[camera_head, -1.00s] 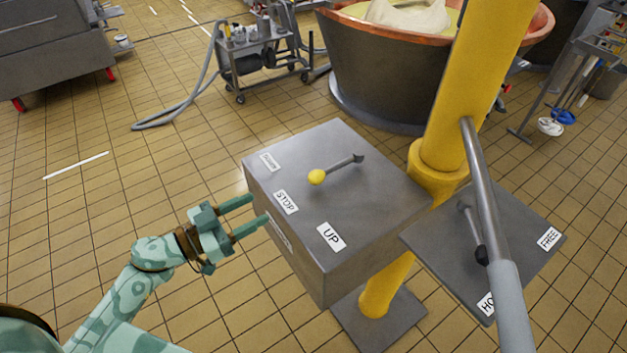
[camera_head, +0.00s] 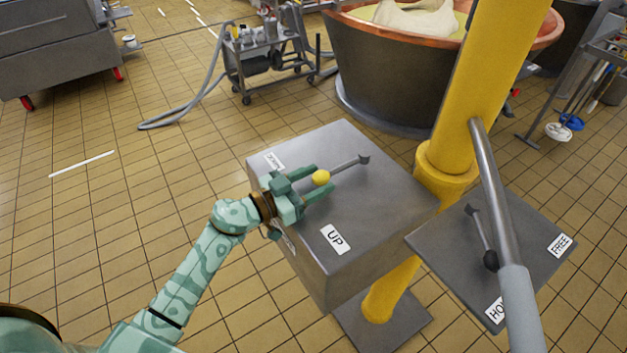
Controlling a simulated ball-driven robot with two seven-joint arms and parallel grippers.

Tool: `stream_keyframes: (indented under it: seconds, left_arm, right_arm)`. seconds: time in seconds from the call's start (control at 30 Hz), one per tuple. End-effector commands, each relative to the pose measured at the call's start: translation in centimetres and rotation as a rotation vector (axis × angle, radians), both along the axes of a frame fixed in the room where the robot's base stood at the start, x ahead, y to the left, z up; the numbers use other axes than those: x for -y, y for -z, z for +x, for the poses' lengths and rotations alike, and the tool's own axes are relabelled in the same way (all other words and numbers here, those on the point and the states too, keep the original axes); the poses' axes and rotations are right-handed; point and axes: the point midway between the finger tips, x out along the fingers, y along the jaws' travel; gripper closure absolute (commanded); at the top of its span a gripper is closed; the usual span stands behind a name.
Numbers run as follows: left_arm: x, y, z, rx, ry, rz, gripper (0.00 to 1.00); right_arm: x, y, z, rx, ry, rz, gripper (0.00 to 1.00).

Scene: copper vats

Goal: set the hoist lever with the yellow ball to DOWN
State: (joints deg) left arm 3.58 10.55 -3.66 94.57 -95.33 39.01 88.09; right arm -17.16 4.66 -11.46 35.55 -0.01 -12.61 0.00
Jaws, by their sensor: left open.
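The hoist lever (camera_head: 347,167) with the yellow ball (camera_head: 321,177) lies over the top of a grey box (camera_head: 385,195). Its ball end points left, toward the middle of the label row, and its pivot is at the right. The DOWN label (camera_head: 273,161) is at the far left and the UP label (camera_head: 335,239) at the near edge. My left gripper (camera_head: 322,179) is open, with one finger on each side of the ball; I cannot tell whether they touch it. The gripper hides the STOP label. My right gripper is not in view.
A yellow post (camera_head: 480,90) stands right of the box. A second plate (camera_head: 450,250) with a black-knobbed lever (camera_head: 483,240) and a FREE label (camera_head: 560,245) is at the right, crossed by a grey bar (camera_head: 497,200). A copper vat (camera_head: 390,80) stands behind.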

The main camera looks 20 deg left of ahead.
Motion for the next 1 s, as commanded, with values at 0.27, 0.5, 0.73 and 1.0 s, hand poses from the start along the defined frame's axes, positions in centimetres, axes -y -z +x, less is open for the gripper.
stream_keyframes:
  seconds: [0.27, 0.5, 0.73, 1.0]
  left_arm:
    - [0.0, 0.0, 0.0, 0.0, 0.0, 0.0, 1.0]
    - [-1.1, 0.1, 1.0, -0.001, 0.1, 0.004, 1.0]
    - [-1.4, 0.0, 1.1, 0.001, 0.125, 0.0, 1.0]
    - [-1.4, 0.0, 1.1, 0.001, 0.124, 0.0, 0.5]
  right_arm:
    - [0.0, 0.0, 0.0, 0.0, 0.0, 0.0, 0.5]
    - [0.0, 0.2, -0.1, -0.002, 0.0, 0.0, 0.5]
    - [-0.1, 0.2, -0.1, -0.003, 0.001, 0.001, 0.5]
    - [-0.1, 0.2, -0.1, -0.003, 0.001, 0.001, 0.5]
